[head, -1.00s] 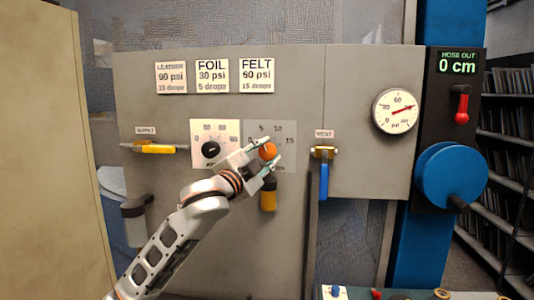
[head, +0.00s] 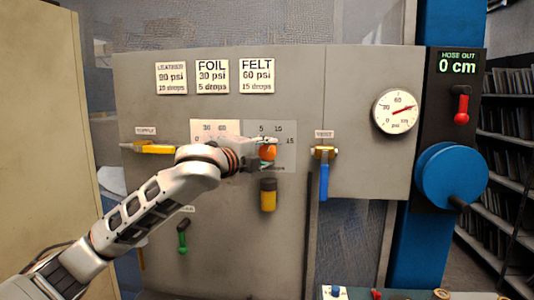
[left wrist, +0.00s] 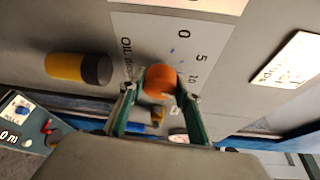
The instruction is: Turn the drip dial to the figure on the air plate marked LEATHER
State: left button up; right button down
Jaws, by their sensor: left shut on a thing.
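The orange drip dial (head: 267,152) sits on a grey scale plate (head: 288,156) marked 5, 10 and 15, labelled OIL drops in the left wrist view. My left gripper (head: 264,153) comes in from the left and is shut on the dial. In the left wrist view its two green-edged fingers flank the orange dial (left wrist: 158,80). The dial's pointer cannot be made out. The LEATHER plate (head: 171,78), top left on the panel, appears to read 90 psi and 10 drops. My right gripper is not in view.
FOIL (head: 212,77) and FELT (head: 256,76) plates hang beside it. My arm covers much of the white pressure plate (head: 215,129). A yellow-black cylinder (head: 268,195) is below the dial, a blue lever (head: 323,180) to the right, a yellow lever (head: 155,149) left, a green lever (head: 182,237) below.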

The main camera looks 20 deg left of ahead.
pick_arm(q)
jog(key=shift+f, duration=0.1)
dwell(0.4)
jog(key=o, duration=1.1)
jog(key=s+a+r, duration=0.1)
jog(key=s, duration=1.1)
jog(key=shift+a, duration=0.35)
jog(key=shift+w, duration=0.1)
